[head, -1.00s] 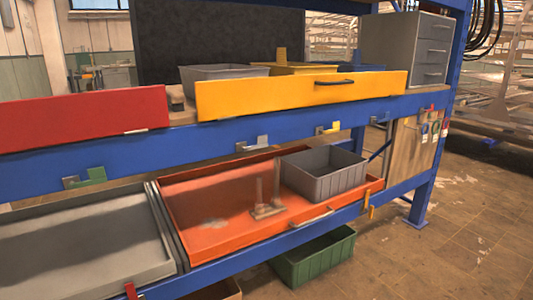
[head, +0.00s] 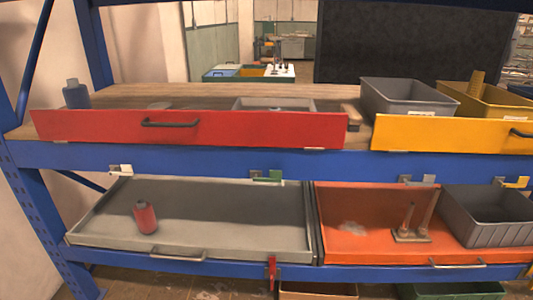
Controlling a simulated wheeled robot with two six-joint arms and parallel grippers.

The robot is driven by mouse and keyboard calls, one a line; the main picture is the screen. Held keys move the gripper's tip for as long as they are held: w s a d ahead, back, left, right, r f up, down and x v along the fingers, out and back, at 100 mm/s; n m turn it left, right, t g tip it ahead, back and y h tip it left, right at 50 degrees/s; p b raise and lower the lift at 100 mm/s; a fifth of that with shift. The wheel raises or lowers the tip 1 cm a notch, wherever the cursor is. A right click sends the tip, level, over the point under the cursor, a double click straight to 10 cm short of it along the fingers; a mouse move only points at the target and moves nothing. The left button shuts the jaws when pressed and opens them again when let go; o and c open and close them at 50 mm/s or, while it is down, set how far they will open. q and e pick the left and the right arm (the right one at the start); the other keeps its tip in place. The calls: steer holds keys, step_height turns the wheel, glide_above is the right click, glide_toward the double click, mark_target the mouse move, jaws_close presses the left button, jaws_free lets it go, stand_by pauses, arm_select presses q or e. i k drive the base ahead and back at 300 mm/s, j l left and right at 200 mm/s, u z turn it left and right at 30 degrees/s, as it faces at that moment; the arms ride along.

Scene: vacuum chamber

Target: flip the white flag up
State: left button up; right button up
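The white flag (head: 125,169) is a small L-shaped piece on a grey metal mount, at the left end of the upper blue beam (head: 215,161). It lies mostly sideways along the beam's lower edge, with a short end turned up. It is small in the head view, so its exact tilt is hard to tell. Neither of my grippers shows in the head view.
Along the same beam are a green flag (head: 270,177), a grey one (head: 427,180) and a yellow one (head: 515,182). A red flag (head: 272,268) is on the lower beam. A red drawer front (head: 230,132) is above; a grey tray (head: 240,247) is below.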

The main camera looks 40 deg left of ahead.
mark_target(127, 169)
steer(key=k+u, duration=0.15)
steer(key=u, duration=1.9)
